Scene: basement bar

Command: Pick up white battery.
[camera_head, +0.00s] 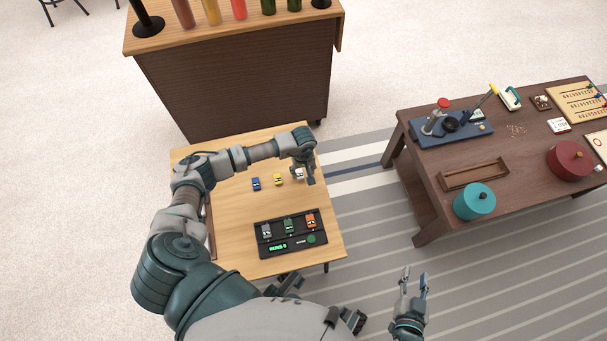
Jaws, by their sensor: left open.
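The white battery (299,175) is on the light wooden table (228,239), near its right side and partly hidden by my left gripper. My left gripper (304,174) is open and points down right at the white battery, with its fingers around or beside it; I cannot tell whether they touch. My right gripper (413,283) is open and empty, low in the view and off to the right of the table.
A blue battery (256,184) and a yellow battery (278,180) stand left of the white one. A black charger (290,241) holds grey, green and orange batteries nearer me. A bar counter (237,83) is behind; a dark table (433,180) with tools stands right.

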